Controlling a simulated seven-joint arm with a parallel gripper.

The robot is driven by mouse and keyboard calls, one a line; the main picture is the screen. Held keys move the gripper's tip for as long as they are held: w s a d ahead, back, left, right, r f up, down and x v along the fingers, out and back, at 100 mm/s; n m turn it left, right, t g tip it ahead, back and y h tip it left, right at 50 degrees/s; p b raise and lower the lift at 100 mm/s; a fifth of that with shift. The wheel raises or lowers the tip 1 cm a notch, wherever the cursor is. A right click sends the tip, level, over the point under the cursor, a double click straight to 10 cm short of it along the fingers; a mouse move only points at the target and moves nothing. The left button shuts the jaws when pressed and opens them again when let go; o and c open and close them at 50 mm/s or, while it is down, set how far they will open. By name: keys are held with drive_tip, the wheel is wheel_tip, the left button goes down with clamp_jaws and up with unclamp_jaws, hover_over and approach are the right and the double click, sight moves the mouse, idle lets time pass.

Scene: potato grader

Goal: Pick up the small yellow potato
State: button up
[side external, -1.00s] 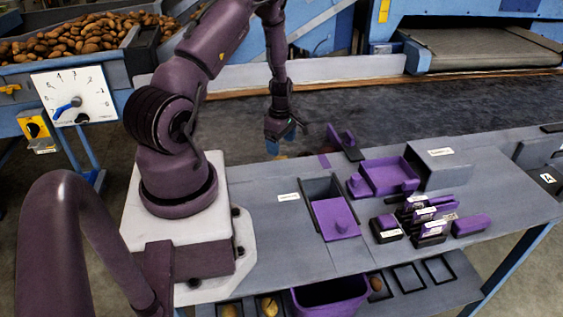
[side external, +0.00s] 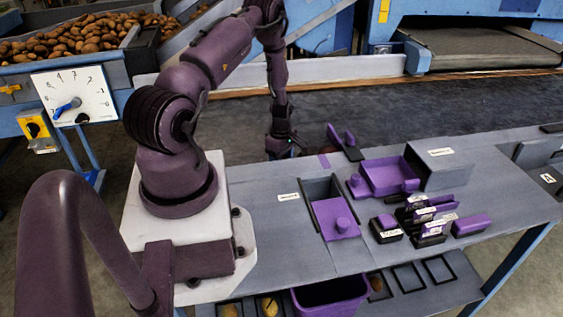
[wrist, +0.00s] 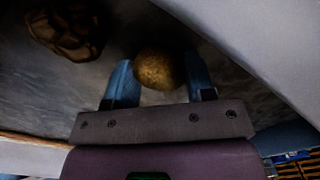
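The small yellow potato (wrist: 158,69) shows in the wrist view, near the tips of my gripper's two blue fingers. My gripper (wrist: 160,82) is spread with one finger on each side of the potato, and little gap shows on either side. I cannot tell whether either finger touches it. In the side external view my gripper (side external: 281,154) is low behind the table's far edge, over the dark belt. Its fingertips and the yellow potato are hidden there.
A larger dark brown potato (wrist: 65,33) lies at the upper left of the wrist view. The grey table (side external: 270,222) carries a purple tray (side external: 386,176), a purple-lidded bin (side external: 335,218) and several small purple items. The belt (side external: 440,105) runs behind it.

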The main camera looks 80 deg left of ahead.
drive_tip(key=c, duration=0.4)
drive_tip(key=shift+o, duration=0.2)
drive_tip(key=shift+r, duration=0.15)
